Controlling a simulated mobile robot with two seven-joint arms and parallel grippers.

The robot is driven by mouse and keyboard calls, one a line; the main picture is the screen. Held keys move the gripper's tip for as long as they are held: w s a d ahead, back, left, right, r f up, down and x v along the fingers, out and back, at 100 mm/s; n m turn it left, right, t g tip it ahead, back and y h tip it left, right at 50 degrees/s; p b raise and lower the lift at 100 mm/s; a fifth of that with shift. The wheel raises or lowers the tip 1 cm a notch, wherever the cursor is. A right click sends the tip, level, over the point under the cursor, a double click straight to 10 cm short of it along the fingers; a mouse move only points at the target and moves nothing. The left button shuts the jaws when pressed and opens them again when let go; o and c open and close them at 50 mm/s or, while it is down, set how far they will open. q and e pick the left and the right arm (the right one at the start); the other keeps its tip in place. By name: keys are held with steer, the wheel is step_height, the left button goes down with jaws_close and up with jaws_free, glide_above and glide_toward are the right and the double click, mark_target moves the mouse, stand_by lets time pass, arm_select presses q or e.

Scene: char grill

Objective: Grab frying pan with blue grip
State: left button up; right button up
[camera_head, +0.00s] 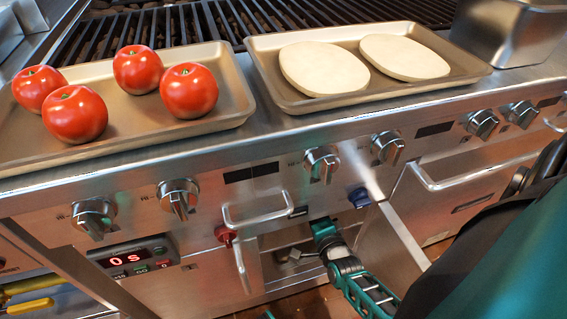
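I cannot make out a frying pan with a blue grip in the head view. One teal and grey arm of mine, seemingly the right, comes up from the lower right. Its end, with my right gripper (322,230), is at the open compartment (277,286) under the grill's front panel, beside an open door (395,245). Its fingers cannot be made out, and I cannot tell whether it holds anything. A small grey metal thing (287,254) shows dimly in the compartment. My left gripper is not in view.
Two trays, one with several tomatoes (75,114) and one with two pale dough rounds (325,68), sit on the grill top. The front panel has several knobs (322,163), a red knob (225,234) and a blue knob (359,197). Yellow handles (30,306) show at the lower left.

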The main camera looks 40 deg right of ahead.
jaws_close()
stand_by(0.8)
steer(key=shift+w+r, duration=0.2)
steer(key=shift+r, duration=0.05)
